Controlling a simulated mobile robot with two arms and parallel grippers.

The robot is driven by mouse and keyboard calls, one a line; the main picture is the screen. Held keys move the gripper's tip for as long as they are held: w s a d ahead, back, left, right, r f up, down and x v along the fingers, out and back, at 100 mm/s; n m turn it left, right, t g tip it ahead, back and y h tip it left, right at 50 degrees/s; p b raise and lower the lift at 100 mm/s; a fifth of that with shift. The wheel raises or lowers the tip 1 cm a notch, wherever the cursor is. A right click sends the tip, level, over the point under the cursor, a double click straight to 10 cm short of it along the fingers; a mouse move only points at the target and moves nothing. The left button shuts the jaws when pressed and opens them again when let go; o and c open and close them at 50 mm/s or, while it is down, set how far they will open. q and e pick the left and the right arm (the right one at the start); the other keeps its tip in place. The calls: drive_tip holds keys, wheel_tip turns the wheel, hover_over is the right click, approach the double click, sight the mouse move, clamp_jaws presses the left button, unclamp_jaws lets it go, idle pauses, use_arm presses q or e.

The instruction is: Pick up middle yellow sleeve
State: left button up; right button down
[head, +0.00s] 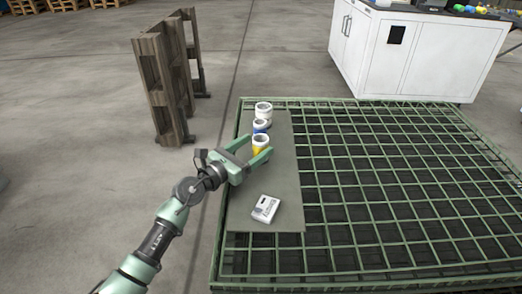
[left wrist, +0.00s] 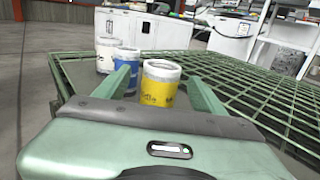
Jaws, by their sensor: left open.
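The yellow sleeve (head: 260,146) has a white rim and stands upright on a grey mat, the nearest of a row of three sleeves. In the left wrist view the yellow sleeve (left wrist: 160,84) stands between the two fingers. A blue sleeve (head: 260,126) with a white rim stands just behind it, and a white sleeve (head: 264,109) stands behind that. My left gripper (head: 258,153) is open, with its fingers on either side of the yellow sleeve. I cannot tell whether they touch it. My right gripper is not in view.
The mat (head: 280,185) lies on a green grid table (head: 400,180). A white labelled box (head: 266,208) lies on the mat's near part. A wooden pallet (head: 165,85) stands upright at the left. A white cabinet (head: 390,50) stands behind the table. The grid's right side is clear.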

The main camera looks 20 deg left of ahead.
use_arm(q)
drive_tip(key=shift+x, duration=1.45)
drive_tip(key=shift+d, duration=0.1)
clamp_jaws()
drive_tip(key=shift+r, duration=0.1)
